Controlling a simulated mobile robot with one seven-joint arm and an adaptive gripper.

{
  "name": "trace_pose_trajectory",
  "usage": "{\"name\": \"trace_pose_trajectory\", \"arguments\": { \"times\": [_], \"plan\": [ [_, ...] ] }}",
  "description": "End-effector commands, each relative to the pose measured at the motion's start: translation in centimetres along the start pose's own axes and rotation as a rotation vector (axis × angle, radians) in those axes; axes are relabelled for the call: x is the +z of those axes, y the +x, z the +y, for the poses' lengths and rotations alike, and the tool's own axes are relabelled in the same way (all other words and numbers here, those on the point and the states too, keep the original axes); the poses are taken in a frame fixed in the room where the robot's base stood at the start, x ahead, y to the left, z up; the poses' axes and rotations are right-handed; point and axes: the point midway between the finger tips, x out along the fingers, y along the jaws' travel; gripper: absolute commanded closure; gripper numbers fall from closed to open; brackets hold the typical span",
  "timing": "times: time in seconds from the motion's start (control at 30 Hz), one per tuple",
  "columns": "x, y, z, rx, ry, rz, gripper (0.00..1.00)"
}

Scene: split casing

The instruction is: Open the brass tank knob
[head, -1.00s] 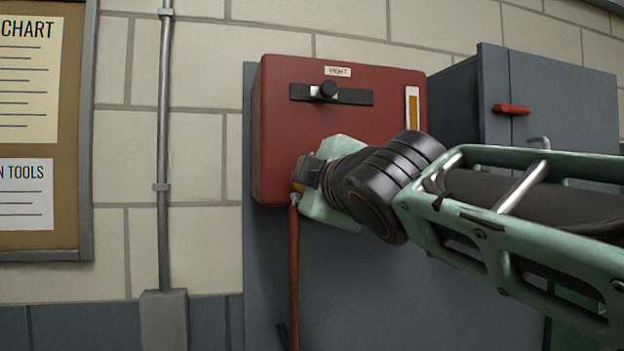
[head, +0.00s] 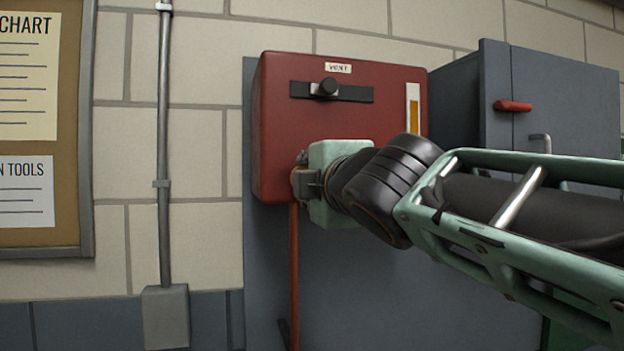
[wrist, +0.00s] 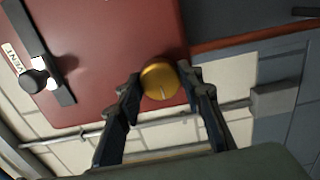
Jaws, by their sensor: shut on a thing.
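The brass knob (wrist: 160,81) is a round yellow disc with a pale mark on its face, seen in the wrist view at the edge of the red tank (wrist: 105,60). In the head view the red tank (head: 300,140) hangs on a grey panel, and the knob is mostly hidden at its lower left. My gripper (wrist: 163,88) is shut on the knob, one finger on each side of it. In the head view my gripper (head: 303,182) is at the tank's lower left front.
A black slider knob (head: 328,87) sits in a dark track below the VENT label (head: 338,68). A sight gauge (head: 413,108) is at the tank's right. A red pipe (head: 294,270) runs down below. A grey cabinet (head: 560,100) with a red handle stands right.

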Motion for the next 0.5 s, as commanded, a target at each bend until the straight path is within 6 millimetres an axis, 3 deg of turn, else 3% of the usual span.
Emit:
{"name": "trace_pose_trajectory", "arguments": {
  "times": [0.13, 0.17, 0.3, 0.5],
  "plan": [
    [-0.01, 0.0, -0.04, -0.001, -0.002, 0.0, 0.9],
    [-0.01, 0.0, -0.04, -0.001, -0.002, 0.0, 0.65],
    [-0.01, 0.0, -0.03, -0.001, -0.001, 0.0, 0.49],
    [-0.01, 0.0, -0.02, 0.0, 0.0, 0.0, 0.48]
  ]
}}
